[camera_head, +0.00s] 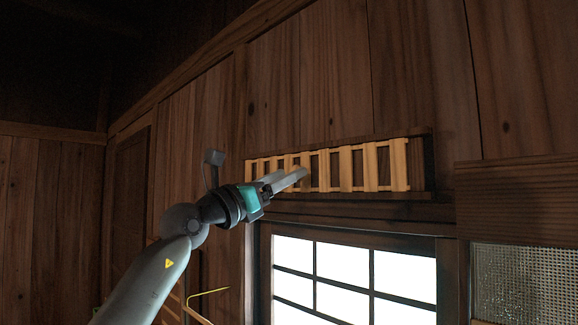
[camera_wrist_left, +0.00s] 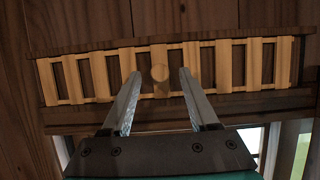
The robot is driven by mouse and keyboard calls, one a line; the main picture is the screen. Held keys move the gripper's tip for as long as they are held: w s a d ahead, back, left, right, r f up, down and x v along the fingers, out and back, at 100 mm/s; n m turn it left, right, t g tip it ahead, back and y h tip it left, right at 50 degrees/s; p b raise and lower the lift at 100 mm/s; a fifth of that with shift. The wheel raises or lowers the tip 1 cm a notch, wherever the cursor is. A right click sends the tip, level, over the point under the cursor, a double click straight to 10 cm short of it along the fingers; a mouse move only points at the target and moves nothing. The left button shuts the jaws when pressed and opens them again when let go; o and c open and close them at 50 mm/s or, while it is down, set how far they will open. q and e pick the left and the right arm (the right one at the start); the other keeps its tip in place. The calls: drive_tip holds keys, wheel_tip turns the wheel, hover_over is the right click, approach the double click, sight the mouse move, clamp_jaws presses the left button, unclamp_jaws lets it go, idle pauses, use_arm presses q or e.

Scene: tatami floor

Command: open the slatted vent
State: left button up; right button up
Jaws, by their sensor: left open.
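The slatted vent (camera_head: 346,168) is a long, pale wooden grille set in a dark frame on the plank wall, above the window. Dark wood shows between its slats, and a narrow dark strip of frame lies beyond its right end. My left gripper (camera_head: 290,176) is open in front of the vent's left half. My right gripper is not in view.
A bright window (camera_head: 343,275) with dark bars lies just below the vent. A mesh panel (camera_head: 525,275) in a wooden frame is at the lower right. A thin yellow bent bar (camera_head: 208,292) shows beside my left arm. The plank wall (camera_head: 335,75) above the vent is bare.

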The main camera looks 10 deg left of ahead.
use_arm(q)
drive_tip(key=shift+x, duration=0.8)
clamp_jaws()
idle(1.0)
